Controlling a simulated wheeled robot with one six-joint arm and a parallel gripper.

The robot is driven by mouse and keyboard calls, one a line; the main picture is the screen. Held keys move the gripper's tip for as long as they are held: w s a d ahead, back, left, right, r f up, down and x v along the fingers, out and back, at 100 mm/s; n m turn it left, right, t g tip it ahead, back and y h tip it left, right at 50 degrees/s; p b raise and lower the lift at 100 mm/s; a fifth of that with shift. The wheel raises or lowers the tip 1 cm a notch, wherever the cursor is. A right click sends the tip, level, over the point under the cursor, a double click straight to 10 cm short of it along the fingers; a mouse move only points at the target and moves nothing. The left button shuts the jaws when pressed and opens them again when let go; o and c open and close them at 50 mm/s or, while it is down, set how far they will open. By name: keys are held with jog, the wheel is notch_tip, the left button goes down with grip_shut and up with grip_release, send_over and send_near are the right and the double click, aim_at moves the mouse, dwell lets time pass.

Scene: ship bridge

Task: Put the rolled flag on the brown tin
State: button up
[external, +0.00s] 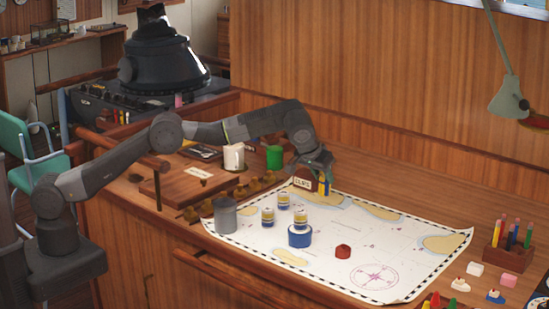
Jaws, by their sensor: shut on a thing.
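My gripper (322,175) points down over the far part of the chart and is shut on a small blue and yellow upright piece, which looks like the rolled flag (325,187). The brown tin (303,183), with a pale lettered label on its front, stands at the chart's far left edge. The flag is just right of the tin in the picture. I cannot tell whether they touch or how high the flag is. The gripper partly hides the tin's top and the flag's upper end.
A white mug (233,157) and green cup (274,157) stand behind. The chart's right half is mostly clear.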

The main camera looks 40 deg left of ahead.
jog(key=w+a+r+m+h, duration=0.1)
jog(key=w+a+r+m, duration=0.2)
jog(key=w+a, duration=0.75)
notch_tip(320, 180, up, 3)
jog(key=m+h+p, duration=0.2)
jog(key=m, duration=0.1)
send_over(298, 171)
jog(key=shift+g, duration=0.4)
jog(key=shift+a+f+b, duration=0.1)
jog(key=shift+f+b, duration=0.3)
jog(key=shift+f, duration=4.5)
jog(key=shift+f, duration=0.25)
jog(key=o, duration=1)
jog(key=shift+r, duration=0.15)
